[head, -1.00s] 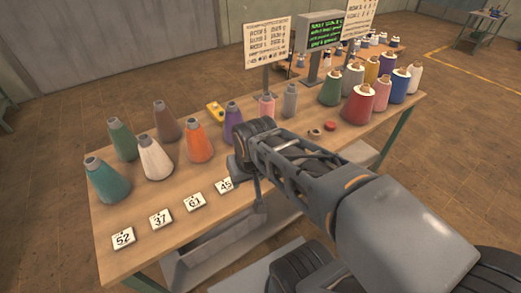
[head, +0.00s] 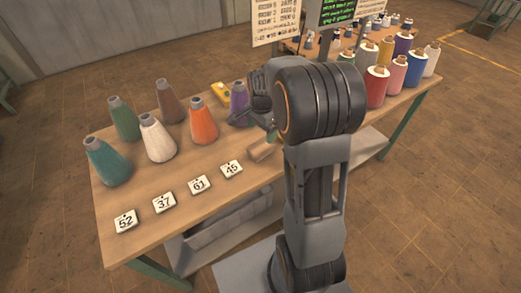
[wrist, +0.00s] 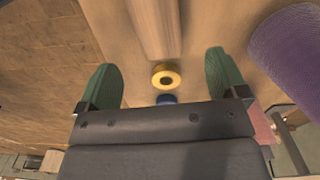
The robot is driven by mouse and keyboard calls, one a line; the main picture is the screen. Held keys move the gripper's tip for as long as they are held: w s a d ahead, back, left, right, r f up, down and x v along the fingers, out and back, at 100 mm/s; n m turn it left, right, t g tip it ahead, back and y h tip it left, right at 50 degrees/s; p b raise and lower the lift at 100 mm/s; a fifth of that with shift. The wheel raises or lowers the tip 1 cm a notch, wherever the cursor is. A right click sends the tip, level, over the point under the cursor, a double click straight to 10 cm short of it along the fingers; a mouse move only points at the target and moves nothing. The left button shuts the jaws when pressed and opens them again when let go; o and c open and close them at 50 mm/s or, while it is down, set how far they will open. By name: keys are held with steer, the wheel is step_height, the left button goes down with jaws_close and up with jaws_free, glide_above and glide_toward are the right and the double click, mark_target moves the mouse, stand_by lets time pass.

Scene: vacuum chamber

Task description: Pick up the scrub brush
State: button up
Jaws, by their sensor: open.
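A tan wooden block (head: 262,150) lies on the table near the front edge, just right of the tag marked 45. It also shows in the wrist view (wrist: 158,28) as a long wooden piece ahead of my fingers. It may be the scrub brush; I see no bristles, and part of it is hidden. My gripper (wrist: 160,64) is open and empty, its two green fingers spread to either side of the block's line. In the head view my arm hides most of my gripper, which is above the table close to the block.
A purple cone (head: 239,96) stands close by, with an orange cone (head: 203,122) and several others at left. A yellow ring (wrist: 165,77) and a blue piece (wrist: 166,99) show between my fingers. Number tags (head: 198,184) line the front. Coloured spools (head: 376,86) stand at right.

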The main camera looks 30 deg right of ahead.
mark_target(261, 145)
steer(key=shift+s+a+f, duration=0.1)
steer(key=shift+f, duration=2)
steer(key=shift+s+a+f, duration=0.1)
steer(key=shift+f, duration=2)
steer(key=c, duration=1.1)
steer(key=shift+o, duration=0.2)
steer(key=shift+r, duration=0.2)
steer(key=shift+w+r, duration=0.1)
steer(key=shift+r, duration=0.15)
step_height(261, 145, up, 2)
steer(key=shift+r, duration=0.1)
steer(key=s+d+r, duration=0.8)
steer(key=s+r, duration=0.2)
steer(key=s, duration=0.1)
steer(key=shift+s+d, duration=0.15)
steer(key=shift+d, duration=0.1)
